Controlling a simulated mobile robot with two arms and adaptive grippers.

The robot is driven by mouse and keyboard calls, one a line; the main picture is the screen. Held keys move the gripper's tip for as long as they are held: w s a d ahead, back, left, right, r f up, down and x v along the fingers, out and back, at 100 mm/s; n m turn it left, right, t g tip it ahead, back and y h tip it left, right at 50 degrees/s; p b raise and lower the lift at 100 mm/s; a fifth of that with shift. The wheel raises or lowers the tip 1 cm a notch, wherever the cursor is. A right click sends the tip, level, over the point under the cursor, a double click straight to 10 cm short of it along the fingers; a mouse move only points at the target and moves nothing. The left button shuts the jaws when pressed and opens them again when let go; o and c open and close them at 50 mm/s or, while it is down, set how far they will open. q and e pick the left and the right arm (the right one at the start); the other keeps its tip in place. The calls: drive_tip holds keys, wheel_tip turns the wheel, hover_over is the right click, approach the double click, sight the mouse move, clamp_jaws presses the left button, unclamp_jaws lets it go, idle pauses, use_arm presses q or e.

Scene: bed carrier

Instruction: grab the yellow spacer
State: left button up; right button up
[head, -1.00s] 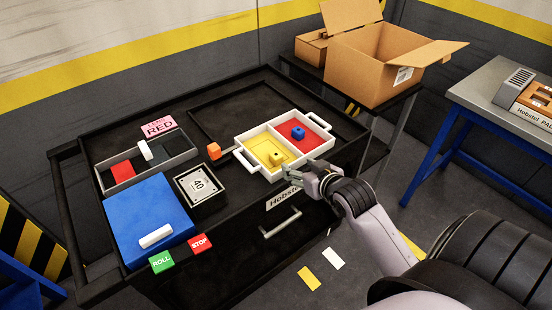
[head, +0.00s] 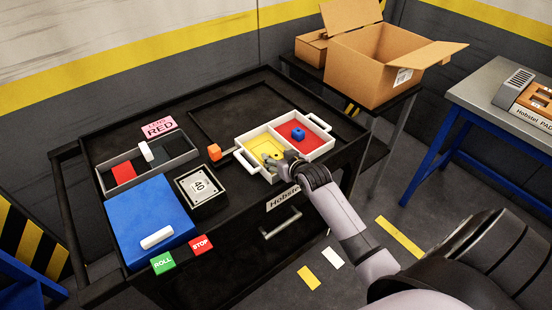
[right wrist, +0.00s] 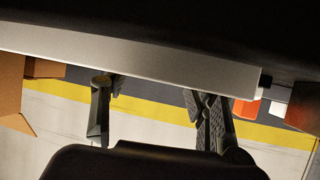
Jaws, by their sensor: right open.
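The yellow spacer (head: 276,155) is in the yellow left compartment of the white two-part tray (head: 247,168). Only a small part of it shows, because my right gripper (head: 273,160) is right at it and covers most of it. The right gripper is open, with its fingers over the front of the yellow compartment; whether they touch the spacer I cannot tell. In the right wrist view the two fingers (right wrist: 155,108) stand apart, with a pale band across them and no spacer visible. A blue spacer (head: 298,134) sits in the red right compartment. My left gripper is not in view.
The tray stands on a black cart. A cardboard box (head: 375,75) stands behind right.

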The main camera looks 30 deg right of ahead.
drive_tip(key=shift+c, duration=0.6)
clamp_jaws()
